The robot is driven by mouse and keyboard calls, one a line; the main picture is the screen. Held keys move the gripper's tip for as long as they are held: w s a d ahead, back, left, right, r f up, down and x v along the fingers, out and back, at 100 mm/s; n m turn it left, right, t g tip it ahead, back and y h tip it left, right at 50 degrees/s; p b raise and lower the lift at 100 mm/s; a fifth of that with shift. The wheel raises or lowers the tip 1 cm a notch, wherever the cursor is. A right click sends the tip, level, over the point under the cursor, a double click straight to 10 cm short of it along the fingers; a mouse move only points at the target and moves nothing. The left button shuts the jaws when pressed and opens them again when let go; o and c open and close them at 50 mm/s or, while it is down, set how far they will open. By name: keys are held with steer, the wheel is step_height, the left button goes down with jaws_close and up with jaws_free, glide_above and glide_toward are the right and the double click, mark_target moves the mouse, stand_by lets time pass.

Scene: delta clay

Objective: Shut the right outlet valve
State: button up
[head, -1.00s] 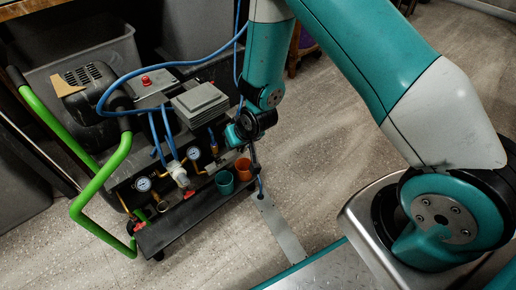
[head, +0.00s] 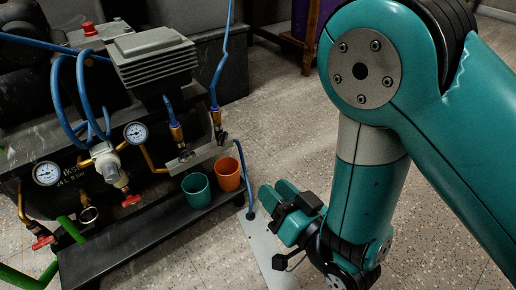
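The compressor carries two brass outlet fittings with blue hoses at its right end. The right outlet fitting (head: 217,118) has a small dark part below it that could be its lever; its position is too small to read. The left outlet fitting (head: 177,132) stands beside it above a grey metal block. Red-handled valves, one in the middle (head: 131,200) and one at the left (head: 42,242), sit lower under the gauges. My gripper (head: 272,196) is right of the compressor, apart from the fittings, its teal fingers pointing up-left. Nothing shows between them; their gap is unclear.
A teal cup (head: 196,190) and an orange cup (head: 227,174) stand on the black lower shelf (head: 140,235), below the outlets. A blue hose (head: 246,180) hangs down by the shelf's right end. Speckled floor is open to the right.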

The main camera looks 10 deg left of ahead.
mark_target(226, 139)
steer(key=p+x, duration=0.1)
steer(key=x, duration=0.3)
steer(key=p+x, duration=0.2)
steer(key=x, duration=0.3)
steer(key=r+p+x, duration=0.1)
steer(key=x, duration=0.4)
steer(key=shift+w+p, duration=0.15)
steer(key=shift+p, duration=0.15)
steer(key=p+x, duration=0.2)
steer(key=p, duration=0.3)
steer(key=shift+f, duration=0.1)
steer(key=p, duration=0.3)
steer(key=shift+w+a+f, duration=0.15)
steer(key=shift+w+a, duration=0.15)
steer(key=shift+p, duration=0.45)
steer(key=shift+a+f, duration=0.1)
steer(key=shift+f, duration=0.05)
jaws_close()
